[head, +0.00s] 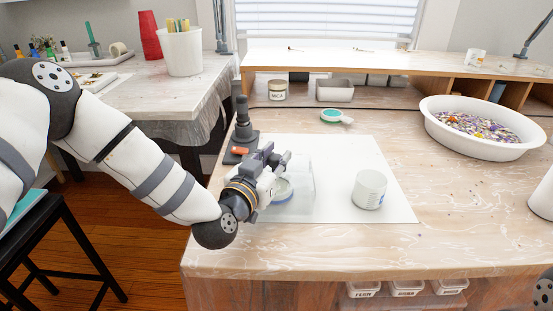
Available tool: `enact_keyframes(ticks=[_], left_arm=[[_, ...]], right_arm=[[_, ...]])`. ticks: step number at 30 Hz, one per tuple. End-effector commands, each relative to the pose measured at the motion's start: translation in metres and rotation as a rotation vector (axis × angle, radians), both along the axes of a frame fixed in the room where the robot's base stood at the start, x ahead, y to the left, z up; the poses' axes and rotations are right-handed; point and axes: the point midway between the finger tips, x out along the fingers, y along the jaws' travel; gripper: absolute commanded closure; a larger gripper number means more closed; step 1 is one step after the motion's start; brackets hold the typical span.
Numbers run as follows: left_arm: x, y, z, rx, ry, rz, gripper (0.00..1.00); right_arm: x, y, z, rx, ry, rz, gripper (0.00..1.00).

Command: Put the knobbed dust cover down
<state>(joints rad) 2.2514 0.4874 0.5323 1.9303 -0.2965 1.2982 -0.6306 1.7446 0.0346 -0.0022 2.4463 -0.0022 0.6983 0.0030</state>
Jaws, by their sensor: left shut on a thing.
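The dust cover (304,182) is a clear, see-through box at the left part of the white mat (385,205). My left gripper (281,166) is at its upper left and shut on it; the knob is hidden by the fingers. A round, blue-rimmed dish (284,191) shows behind or through the clear wall. I cannot tell whether the cover touches the mat or hangs just above it.
A stacked white cup (369,190) stands right of the cover. A dark stand (242,132) is close behind my left gripper. The mat's front middle is clear.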

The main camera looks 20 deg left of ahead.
Motion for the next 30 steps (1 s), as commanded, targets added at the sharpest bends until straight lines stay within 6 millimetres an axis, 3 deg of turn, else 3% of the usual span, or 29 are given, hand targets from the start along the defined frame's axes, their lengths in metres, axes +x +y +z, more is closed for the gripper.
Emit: enact_keyframes(ticks=[14,15,17,26,30], left_arm=[[0.000,-0.001,-0.006,-0.001,-0.005,-0.001,1.00],[0.000,0.000,-0.006,-0.001,-0.005,-0.001,0.71],[0.000,0.000,-0.005,-0.001,-0.005,0.000,0.58],[0.000,-0.001,-0.004,-0.002,-0.006,0.000,0.56],[-0.006,0.000,0.006,-0.001,-0.005,-0.002,0.56]], right_arm=[[-0.001,0.000,-0.002,0.001,0.004,0.001,0.60],[-0.001,0.000,-0.002,0.001,0.004,0.001,0.60],[-0.001,0.000,-0.001,0.001,0.004,0.001,0.60],[-0.001,0.000,-0.001,0.000,0.003,0.001,0.60],[0.002,0.000,0.003,0.000,-0.008,0.000,0.60]])
